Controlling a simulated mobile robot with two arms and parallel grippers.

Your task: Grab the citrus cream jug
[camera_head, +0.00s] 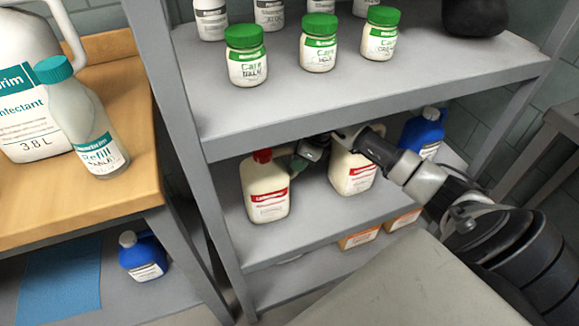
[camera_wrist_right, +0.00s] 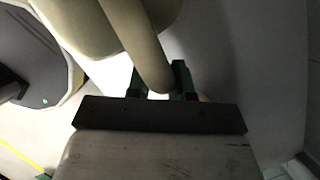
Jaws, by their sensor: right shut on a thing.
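A cream-coloured jug with a red cap and a red-and-white label (camera_head: 265,190) stands upright on the middle shelf; its label is too small to read surely, but I take it for the citrus cream jug. My right gripper (camera_head: 297,164) reaches in under the upper shelf from the right, its green fingers at this jug's right side. In the right wrist view, the green fingers (camera_wrist_right: 160,84) are shut on the jug's cream handle (camera_wrist_right: 137,40). A similar cream jug (camera_head: 351,172) stands to the right, partly hidden behind my right arm. My left gripper is out of view.
The upper shelf (camera_head: 300,105) holds several green-lidded jars close above my arm. A blue jug (camera_head: 422,133) stands at the right of the middle shelf. Orange boxes (camera_head: 358,238) sit below. A wooden table (camera_head: 140,165) with disinfectant bottles is at left.

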